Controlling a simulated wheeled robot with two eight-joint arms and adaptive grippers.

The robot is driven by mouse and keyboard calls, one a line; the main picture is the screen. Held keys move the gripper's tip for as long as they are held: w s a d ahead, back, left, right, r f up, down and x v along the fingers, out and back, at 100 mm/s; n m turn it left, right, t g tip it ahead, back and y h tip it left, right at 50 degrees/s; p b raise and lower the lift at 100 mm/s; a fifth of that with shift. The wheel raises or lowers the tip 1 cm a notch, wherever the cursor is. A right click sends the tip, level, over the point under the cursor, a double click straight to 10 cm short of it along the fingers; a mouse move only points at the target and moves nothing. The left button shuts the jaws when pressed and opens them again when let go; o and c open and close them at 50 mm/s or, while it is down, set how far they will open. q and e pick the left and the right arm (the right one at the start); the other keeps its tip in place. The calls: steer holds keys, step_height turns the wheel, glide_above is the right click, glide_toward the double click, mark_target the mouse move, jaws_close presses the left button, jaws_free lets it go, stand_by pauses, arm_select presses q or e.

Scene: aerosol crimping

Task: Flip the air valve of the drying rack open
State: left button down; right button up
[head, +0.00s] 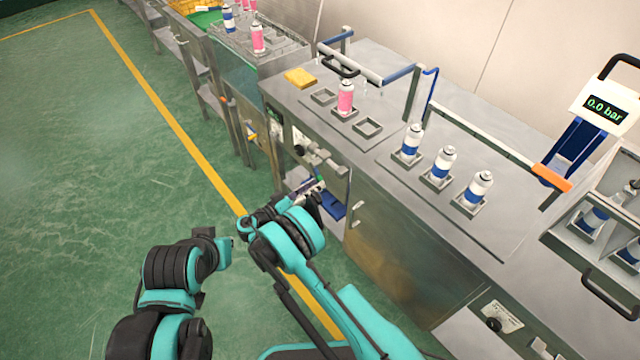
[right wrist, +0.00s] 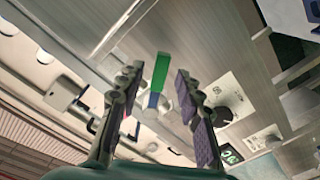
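The air valve's green lever (right wrist: 161,70) shows in the right wrist view, with a blue part (right wrist: 153,99) at its lower end. In the head view the valve is small and largely hidden by my gripper. My right gripper (head: 311,187) is at the front face of the steel cabinet (head: 385,245). In the right wrist view this gripper (right wrist: 157,88) is open, its two fingers apart on either side of the lever. I cannot tell whether either finger touches it. My left arm's end (head: 226,246) is left of the right arm, over the floor; its fingers are not clear.
A black knob (right wrist: 222,115) sits beside the lever. Pink and blue-white cans stand in holders on the cabinet top, including a pink can (head: 346,97). A yellow sponge (head: 300,77) lies near the top's edge. A gauge (head: 604,108) reads 0.0 bar. Green floor is clear at left.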

steer(key=shift+x, duration=1.45)
jaws_close()
